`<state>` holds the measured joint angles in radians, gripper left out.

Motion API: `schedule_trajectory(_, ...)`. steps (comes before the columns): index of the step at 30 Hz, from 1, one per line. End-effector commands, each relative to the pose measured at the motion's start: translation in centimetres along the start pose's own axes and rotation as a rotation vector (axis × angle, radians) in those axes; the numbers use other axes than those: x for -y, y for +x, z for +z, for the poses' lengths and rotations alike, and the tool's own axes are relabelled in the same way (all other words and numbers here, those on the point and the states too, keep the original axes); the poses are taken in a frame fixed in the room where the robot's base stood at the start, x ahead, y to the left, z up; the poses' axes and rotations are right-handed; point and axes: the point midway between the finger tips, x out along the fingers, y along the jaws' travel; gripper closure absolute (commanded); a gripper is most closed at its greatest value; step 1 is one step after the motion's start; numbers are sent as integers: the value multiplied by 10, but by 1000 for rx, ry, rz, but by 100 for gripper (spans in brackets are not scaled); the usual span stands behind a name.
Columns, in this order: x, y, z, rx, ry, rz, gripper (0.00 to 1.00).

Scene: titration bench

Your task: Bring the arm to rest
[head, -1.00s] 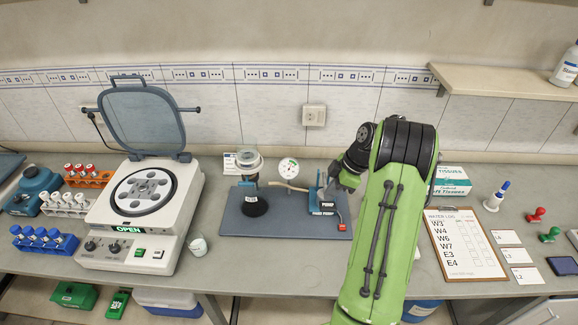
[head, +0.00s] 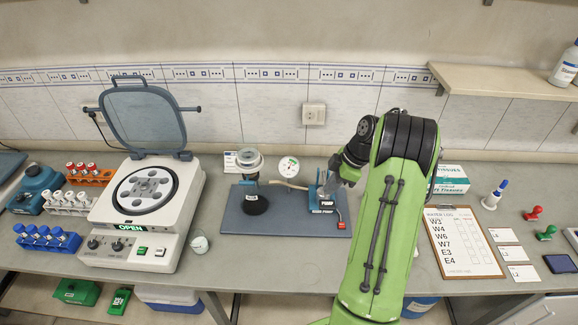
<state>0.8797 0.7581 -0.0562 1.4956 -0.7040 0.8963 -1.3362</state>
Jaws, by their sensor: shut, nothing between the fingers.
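My green arm reaches up from the bottom of the head view and bends at a dark elbow. My gripper (head: 346,174) hangs past the elbow, just right of the blue pump stand, above the right side of the bench mat. It is shut and empty. Its fingertips are small and partly hidden, so I cannot tell whether they touch the stand. The pump stand (head: 324,200) carries a PUMP label and has a small red part (head: 341,225) beside it.
A centrifuge (head: 150,237) with its lid up and an OPEN display stands at left, beside tube racks (head: 48,240) and a small white cup (head: 199,243). A clipboard (head: 462,250), tissue box (head: 452,184) and stamps (head: 546,233) lie to the right. A shelf (head: 505,79) overhangs the back right.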

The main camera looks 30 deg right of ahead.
Motion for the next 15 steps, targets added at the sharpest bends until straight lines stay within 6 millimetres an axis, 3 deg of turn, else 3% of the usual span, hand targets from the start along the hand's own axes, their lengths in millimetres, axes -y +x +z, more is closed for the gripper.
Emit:
schedule_trajectory(1,0,-11,-4,0,0,1,100)
schedule_trajectory(6,0,-27,-11,0,-1,1,100)
schedule_trajectory(15,0,-24,-10,-1,0,0,100)
